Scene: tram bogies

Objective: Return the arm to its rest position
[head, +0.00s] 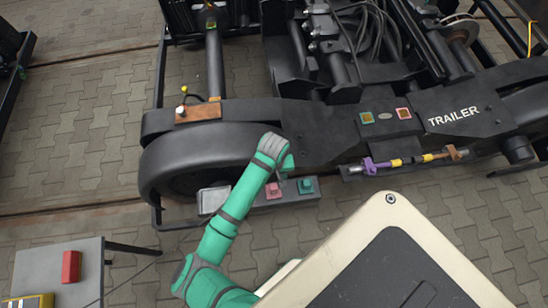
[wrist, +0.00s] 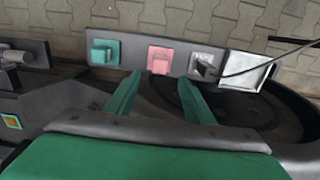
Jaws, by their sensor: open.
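My green arm (head: 222,225) reaches up from the bottom of the head view to the front side of the black bogie (head: 330,135), bent at its joints. My gripper (head: 287,165) is above the bogie's front edge, near a small grey shelf (head: 253,202). In the wrist view my gripper (wrist: 160,88) has two green fingers spread apart with nothing between them. The fingers appear apart from these blocks.
A white tray (head: 213,200) sits at the shelf's left end. A grey table (head: 60,262) at lower left holds a red block (head: 71,266) and a yellow block (head: 46,300). A purple and yellow rod (head: 405,161) runs along the bogie front. Paved floor (head: 100,110) is open at left.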

